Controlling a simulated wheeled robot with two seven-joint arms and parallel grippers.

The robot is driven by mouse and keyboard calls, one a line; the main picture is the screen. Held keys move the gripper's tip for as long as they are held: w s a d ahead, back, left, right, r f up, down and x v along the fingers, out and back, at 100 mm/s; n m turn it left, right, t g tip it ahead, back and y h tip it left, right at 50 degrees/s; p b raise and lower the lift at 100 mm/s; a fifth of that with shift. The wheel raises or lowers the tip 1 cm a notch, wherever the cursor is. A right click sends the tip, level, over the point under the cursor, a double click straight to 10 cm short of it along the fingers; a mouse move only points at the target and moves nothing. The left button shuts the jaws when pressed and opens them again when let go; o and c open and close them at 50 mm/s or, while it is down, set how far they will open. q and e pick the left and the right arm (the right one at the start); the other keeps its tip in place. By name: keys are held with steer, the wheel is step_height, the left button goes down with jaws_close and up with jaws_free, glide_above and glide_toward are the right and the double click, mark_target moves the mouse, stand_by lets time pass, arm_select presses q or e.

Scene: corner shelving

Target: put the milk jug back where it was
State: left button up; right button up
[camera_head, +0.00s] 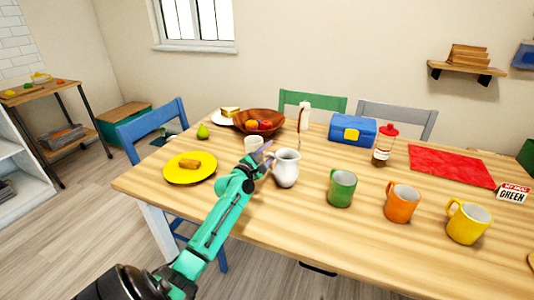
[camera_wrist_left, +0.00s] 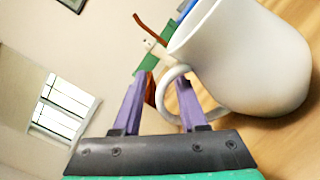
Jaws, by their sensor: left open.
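The white milk jug (camera_head: 286,170) stands upright on the wooden table, near its middle. My left gripper (camera_head: 264,159) reaches in from the left, at the jug's left side, with its purple fingers open. In the left wrist view, a white vessel that looks like the jug (camera_wrist_left: 258,60) fills the upper right. Its handle loop is at the open fingers (camera_wrist_left: 160,85). The right finger appears to lie within the loop, and the loop's outer side shows between the fingers. Contact cannot be told. My right gripper is not in view.
A white cup (camera_head: 253,144) stands just behind my gripper. A yellow plate (camera_head: 205,173) lies left, and green (camera_head: 341,188), orange (camera_head: 401,203) and yellow (camera_head: 467,223) mugs stand right. A brown bowl (camera_head: 260,116) and blue box (camera_head: 352,131) are behind. The table's front left is clear.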

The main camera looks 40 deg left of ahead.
arm_select(q)
steer(key=shift+s, duration=0.25)
steer(key=s, duration=0.3)
steer(key=s+d, duration=0.1)
steer(key=s, duration=0.6)
steer(key=shift+s+d+f, duration=0.15)
steer(key=shift+s+f, duration=0.1)
steer(key=shift+s, duration=0.5)
